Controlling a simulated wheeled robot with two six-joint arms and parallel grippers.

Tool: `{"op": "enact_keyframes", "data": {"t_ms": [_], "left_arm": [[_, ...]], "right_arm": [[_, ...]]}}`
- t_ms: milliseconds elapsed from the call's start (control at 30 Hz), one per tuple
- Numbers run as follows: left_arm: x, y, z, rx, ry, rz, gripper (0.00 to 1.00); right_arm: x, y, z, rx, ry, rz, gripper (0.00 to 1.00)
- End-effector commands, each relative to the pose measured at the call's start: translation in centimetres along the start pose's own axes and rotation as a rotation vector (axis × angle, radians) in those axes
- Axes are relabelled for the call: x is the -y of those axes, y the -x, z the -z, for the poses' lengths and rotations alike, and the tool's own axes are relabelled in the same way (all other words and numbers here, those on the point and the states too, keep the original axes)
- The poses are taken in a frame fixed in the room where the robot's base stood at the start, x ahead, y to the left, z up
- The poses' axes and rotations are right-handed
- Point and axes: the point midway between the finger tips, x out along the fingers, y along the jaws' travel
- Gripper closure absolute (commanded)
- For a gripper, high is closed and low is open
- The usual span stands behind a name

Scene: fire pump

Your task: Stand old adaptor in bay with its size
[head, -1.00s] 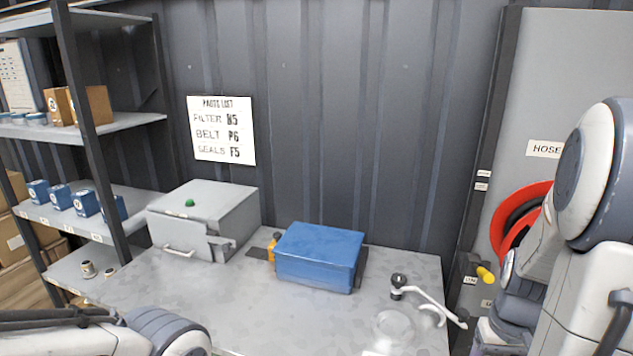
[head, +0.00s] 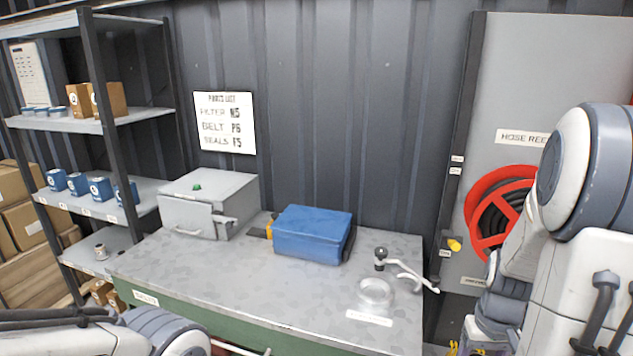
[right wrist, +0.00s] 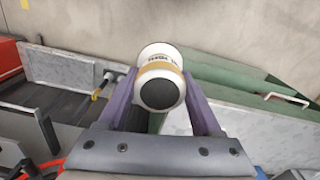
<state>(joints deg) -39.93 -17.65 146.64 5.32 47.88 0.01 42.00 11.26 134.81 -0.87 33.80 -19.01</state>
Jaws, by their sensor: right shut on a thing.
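My right gripper (right wrist: 160,100) is shut on the adaptor (right wrist: 161,78), a pale, flared round piece with a tan band and small lettering I cannot read. It is held between the purple fingers, clear of any surface in the right wrist view.
The metal workbench (head: 290,290) holds a grey box (head: 210,203), a blue case (head: 312,235), a crank handle (head: 405,270) and a clear round dish (head: 375,290). Blue tins (head: 100,188) stand on the middle shelf. A red hose reel (head: 500,210) is on the right.

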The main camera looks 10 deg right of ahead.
Motion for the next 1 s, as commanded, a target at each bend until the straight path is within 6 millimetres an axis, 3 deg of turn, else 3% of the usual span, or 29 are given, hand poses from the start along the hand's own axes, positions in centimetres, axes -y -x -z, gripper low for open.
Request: {"op": "enact_keyframes", "data": {"t_ms": [367, 533, 733, 833, 1000], "left_arm": [[0.0, 0.1, 0.0, -0.001, 0.0, 0.0, 0.5], [0.0, 0.1, 0.0, -0.001, 0.0, 0.0, 0.5], [0.0, 0.1, 0.0, -0.001, 0.0, 0.0, 0.5], [0.0, 0.1, 0.0, -0.001, 0.0, 0.0, 0.5], [0.0, 0.1, 0.0, -0.001, 0.0, 0.0, 0.5]], "right_arm": [[6.8, -3.8, 3.4, 0.003, 0.135, -0.001, 1.0], [12.9, -7.3, 4.4, 0.004, 0.241, -0.002, 1.0], [19.4, -11.0, 4.0, 0.0, 0.344, -0.001, 1.0], [21.3, -12.1, 3.5, -0.002, 0.372, 0.0, 1.0], [22.5, -12.8, 3.2, -0.004, 0.389, 0.0, 1.0]]}}
